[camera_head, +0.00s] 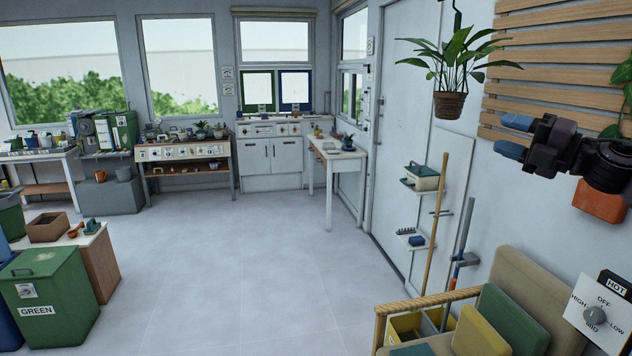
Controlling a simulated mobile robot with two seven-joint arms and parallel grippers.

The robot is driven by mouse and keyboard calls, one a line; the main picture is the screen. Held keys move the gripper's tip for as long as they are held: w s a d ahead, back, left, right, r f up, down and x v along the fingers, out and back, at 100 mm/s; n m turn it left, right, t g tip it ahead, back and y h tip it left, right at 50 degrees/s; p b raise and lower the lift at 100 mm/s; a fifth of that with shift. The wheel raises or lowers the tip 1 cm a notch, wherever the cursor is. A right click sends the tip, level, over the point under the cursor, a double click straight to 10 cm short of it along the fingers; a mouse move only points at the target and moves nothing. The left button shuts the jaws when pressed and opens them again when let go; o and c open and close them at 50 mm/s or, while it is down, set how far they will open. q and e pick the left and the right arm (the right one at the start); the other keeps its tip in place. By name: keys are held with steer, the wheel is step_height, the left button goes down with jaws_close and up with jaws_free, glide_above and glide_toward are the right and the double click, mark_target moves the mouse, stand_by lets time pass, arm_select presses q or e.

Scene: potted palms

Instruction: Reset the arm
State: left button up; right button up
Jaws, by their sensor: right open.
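My right gripper (514,136) comes in from the right side of the head view, raised high in front of the slatted wood wall panel. Its two blue-tipped fingers point left and stand apart, with nothing visible between them. A hanging potted plant (450,104) is to the left of the fingers and above them, apart from them in the picture. My left arm and gripper are not in view.
An orange pot (600,201) shows below my right wrist. A bench with cushions (522,300) and a dial panel (594,315) are at the lower right. A green bin (45,290) stands at lower left. The middle floor (240,270) is clear.

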steer(key=s+a+f+m+t+h, duration=0.25)
steer(key=f+m+h, duration=0.25)
steer(key=f+m, duration=0.75)
steer(key=s+a+f+m+t+h, duration=0.1)
steer(key=s+a+f+m+h, duration=0.3)
steer(key=f, duration=1.6)
steer(key=s+a+f+m+g+h, duration=0.2)
steer(key=s+f+m, duration=0.4)
steer(key=s+f, duration=0.6)
steer(key=s+a+f+m+g+h, duration=0.2)
steer(key=s+f+m+g, duration=0.2)
steer(key=s+f, duration=0.8)
steer(key=shift+s+a+f+m+h, duration=0.2)
steer(key=shift+s+f+m+h, duration=0.1)
steer(key=shift+s+m, duration=0.75)
steer(key=shift+w+d+m, duration=0.1)
steer(key=shift+m, duration=0.2)
